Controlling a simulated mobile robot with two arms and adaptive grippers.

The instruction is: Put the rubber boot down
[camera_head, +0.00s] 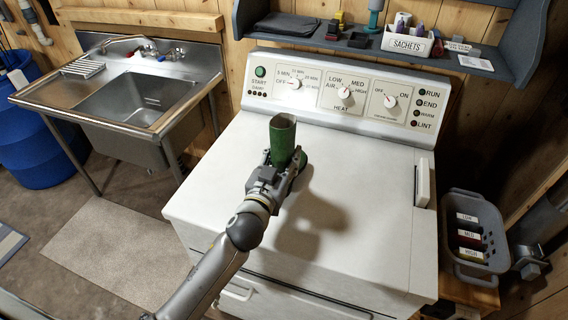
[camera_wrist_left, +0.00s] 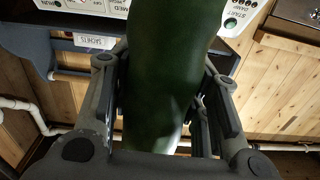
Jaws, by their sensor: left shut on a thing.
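A green rubber boot (camera_head: 283,138) is upright in the head view, above the left part of the white dryer top (camera_head: 352,190). My left gripper (camera_head: 284,165) is shut around it. In the left wrist view the boot (camera_wrist_left: 168,80) fills the middle, between the two gripper fingers (camera_wrist_left: 160,100). The boot's lower part is mostly hidden by the gripper in the head view. I cannot tell whether its sole touches the dryer top. My right gripper is in neither view.
The dryer's control panel (camera_head: 345,95) rises behind the boot. A shelf (camera_head: 390,62) with a sachets box (camera_head: 407,41) hangs above. A metal sink (camera_head: 140,90) stands left, a grey caddy (camera_head: 457,205) right. The dryer top's right part is clear.

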